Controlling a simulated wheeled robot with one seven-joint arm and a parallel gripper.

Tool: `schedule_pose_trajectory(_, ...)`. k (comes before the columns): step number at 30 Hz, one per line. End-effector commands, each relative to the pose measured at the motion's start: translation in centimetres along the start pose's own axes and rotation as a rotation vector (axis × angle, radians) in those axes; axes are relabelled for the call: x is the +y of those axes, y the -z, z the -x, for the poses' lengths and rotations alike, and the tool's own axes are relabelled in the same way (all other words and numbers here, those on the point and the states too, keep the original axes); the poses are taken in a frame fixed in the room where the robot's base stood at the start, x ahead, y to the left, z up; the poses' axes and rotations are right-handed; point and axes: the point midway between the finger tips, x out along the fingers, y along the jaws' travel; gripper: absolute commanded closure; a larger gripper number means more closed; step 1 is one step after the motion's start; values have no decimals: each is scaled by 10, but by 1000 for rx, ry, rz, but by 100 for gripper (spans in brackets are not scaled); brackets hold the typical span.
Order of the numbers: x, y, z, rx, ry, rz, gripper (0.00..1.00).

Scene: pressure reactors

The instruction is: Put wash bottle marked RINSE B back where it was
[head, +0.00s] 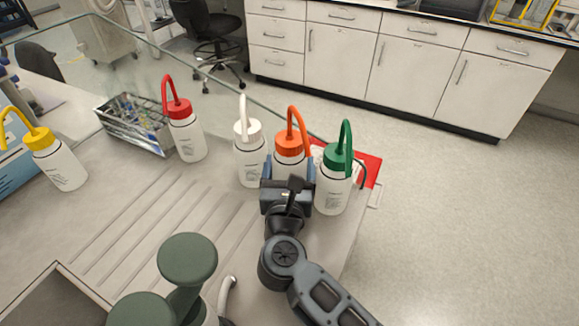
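Several white wash bottles with coloured caps and bent spouts stand at the bench's far end; their label print is too small to read, so I cannot tell which is RINSE B. My gripper (289,168) has its blue fingers on either side of the orange-capped bottle (290,168), close against its body. My gripper's body hides that bottle's lower part and base, so I cannot tell if it touches the bench. A white-capped bottle (250,162) is just left of it, and a green-capped bottle (333,190) just right. A red-capped bottle (188,138) stands farther left.
A yellow-capped bottle (60,168) stands at far left. A metal rack (140,138) is beside the red-capped bottle. A red mat or tray (370,171) lies at the bench corner behind the green-capped bottle. Dark green knobs (188,257) rise in front. The grooved bench top (150,215) is clear.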

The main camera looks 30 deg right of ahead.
Motion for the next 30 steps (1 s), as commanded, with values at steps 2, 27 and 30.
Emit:
schedule_pose_trajectory(2,0,-1,0,-2,0,-1,35)
schedule_pose_trajectory(27,0,1,8,-1,-2,0,9)
schedule_pose_trajectory(30,0,2,25,0,-3,0,9)
